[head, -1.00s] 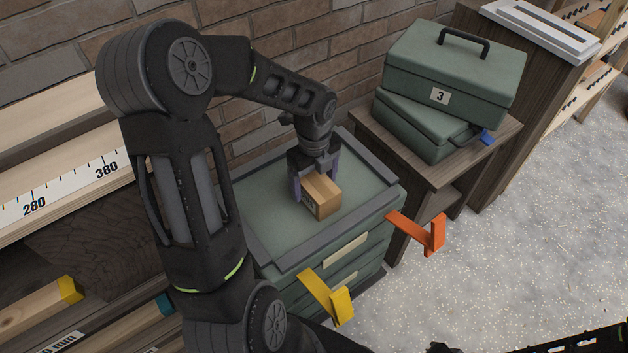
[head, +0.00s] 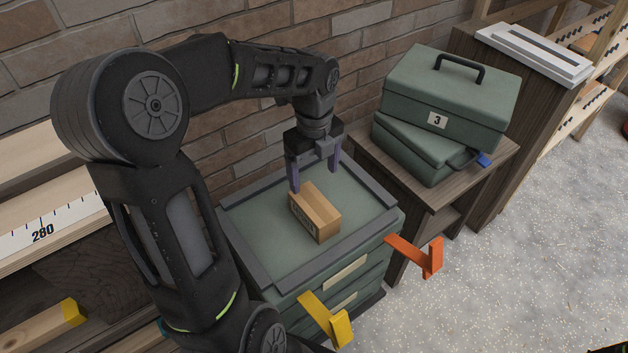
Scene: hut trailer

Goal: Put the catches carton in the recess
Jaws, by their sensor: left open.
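A small brown cardboard carton (head: 318,212) rests on the recessed green top of a drawer cabinet (head: 262,232), inside its raised grey rim. A label shows in part on its left side; I cannot read it. My left gripper (head: 315,183) is open, just behind and above the carton, with its fingers apart and nothing between them. The left fingertip is close to the carton's back left corner; I cannot tell whether it touches. My right gripper is not in view.
Green toolboxes, the upper marked 3 (head: 450,95), are stacked on a wooden stand (head: 424,190) to the right. A brick wall (head: 230,140) stands close behind.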

